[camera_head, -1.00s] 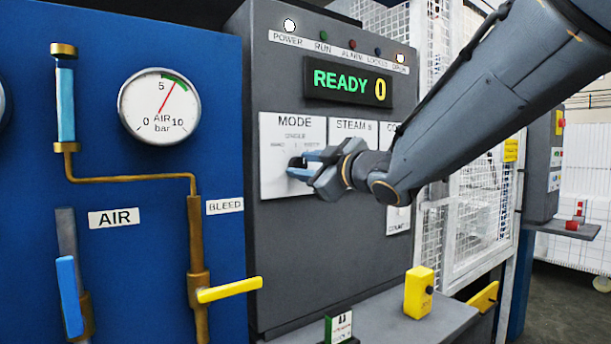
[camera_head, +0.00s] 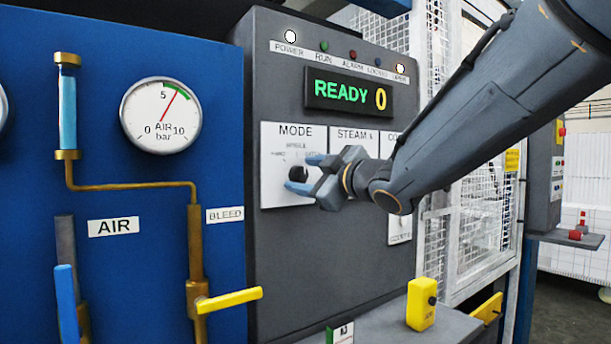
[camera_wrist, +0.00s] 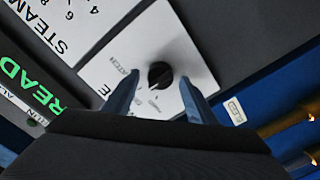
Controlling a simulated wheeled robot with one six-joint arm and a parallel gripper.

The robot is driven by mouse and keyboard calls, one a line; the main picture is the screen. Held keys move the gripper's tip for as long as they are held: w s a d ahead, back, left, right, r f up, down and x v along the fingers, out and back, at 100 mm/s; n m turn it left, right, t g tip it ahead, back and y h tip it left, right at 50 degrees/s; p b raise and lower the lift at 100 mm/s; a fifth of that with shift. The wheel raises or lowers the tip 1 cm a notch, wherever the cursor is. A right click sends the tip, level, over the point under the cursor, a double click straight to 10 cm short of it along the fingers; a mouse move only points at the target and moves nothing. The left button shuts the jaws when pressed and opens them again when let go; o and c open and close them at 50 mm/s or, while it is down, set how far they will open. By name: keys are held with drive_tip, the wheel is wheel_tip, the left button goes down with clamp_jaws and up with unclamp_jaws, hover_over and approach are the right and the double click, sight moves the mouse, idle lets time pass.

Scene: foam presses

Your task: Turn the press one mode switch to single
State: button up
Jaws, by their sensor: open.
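The mode switch is a black round knob (camera_head: 298,174) on the white MODE plate (camera_head: 275,190) of the grey press panel. Small position labels arc above it; the wrist view shows the knob (camera_wrist: 160,75) with a small pale mark at its lower edge. I cannot tell surely which label it points to. My gripper (camera_head: 306,175) is open at the plate, its blue fingers on either side of the knob, with gaps between. The same gripper (camera_wrist: 159,79) in the wrist view has one finger left and one right of the knob.
A READY 0 display (camera_head: 348,93) sits above the plate. The STEAM plate (camera_head: 356,136) adjoins on the right, partly behind my arm. A yellow button box (camera_head: 421,303) stands on the ledge below. A yellow bleed lever (camera_head: 229,299) juts out at lower left.

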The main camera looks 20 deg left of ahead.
drive_tip(key=b+v, duration=0.1)
drive_tip(key=v, duration=0.6)
drive_tip(key=shift+s+d, duration=0.25)
drive_tip(key=shift+s, duration=0.05)
